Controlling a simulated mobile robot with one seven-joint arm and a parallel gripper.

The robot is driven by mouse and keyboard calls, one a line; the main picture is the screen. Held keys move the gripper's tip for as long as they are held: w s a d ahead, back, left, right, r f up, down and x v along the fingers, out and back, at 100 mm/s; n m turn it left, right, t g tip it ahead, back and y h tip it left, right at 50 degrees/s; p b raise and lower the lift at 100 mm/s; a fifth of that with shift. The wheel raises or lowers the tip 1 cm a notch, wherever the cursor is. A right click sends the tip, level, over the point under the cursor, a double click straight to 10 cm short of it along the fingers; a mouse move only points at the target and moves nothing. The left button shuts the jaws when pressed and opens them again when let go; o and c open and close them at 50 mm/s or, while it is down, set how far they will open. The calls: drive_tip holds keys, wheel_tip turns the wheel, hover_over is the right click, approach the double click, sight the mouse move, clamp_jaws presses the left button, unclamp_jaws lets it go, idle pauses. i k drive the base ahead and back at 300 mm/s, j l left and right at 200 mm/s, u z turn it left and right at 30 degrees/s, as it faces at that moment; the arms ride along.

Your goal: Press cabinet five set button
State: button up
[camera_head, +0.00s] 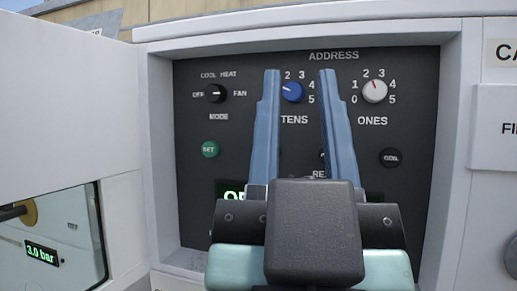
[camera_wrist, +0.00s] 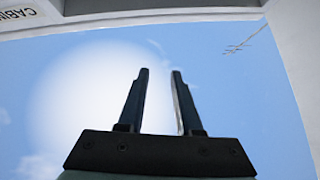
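The green SET button (camera_head: 210,149) is on the left side of the dark control panel (camera_head: 240,130), below the MODE knob (camera_head: 215,93). It is in plain sight in the head view. My gripper (camera_head: 298,72) is in front of the panel, right of the button and apart from it. Its two fingers point up in the picture, stand apart and hold nothing. My gripper also shows in the wrist view (camera_wrist: 160,72), with mostly bright sky behind it. My gripper hides the lower middle of the panel, including part of a green-lit display (camera_head: 229,190). Cabinet number five is not readable.
A white frame (camera_head: 300,32) surrounds the recess. An open door-like panel (camera_head: 70,110) stands at left, above a window showing 3.0 bar.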

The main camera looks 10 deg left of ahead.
sight(211, 149)
drive_tip(key=i+l+u, duration=0.15)
drive_tip(key=u, duration=0.25)
drive_tip(key=i+l+u, duration=0.2)
drive_tip(key=u, duration=0.15)
drive_tip(key=i+l, duration=0.05)
drive_tip(key=i, duration=0.05)
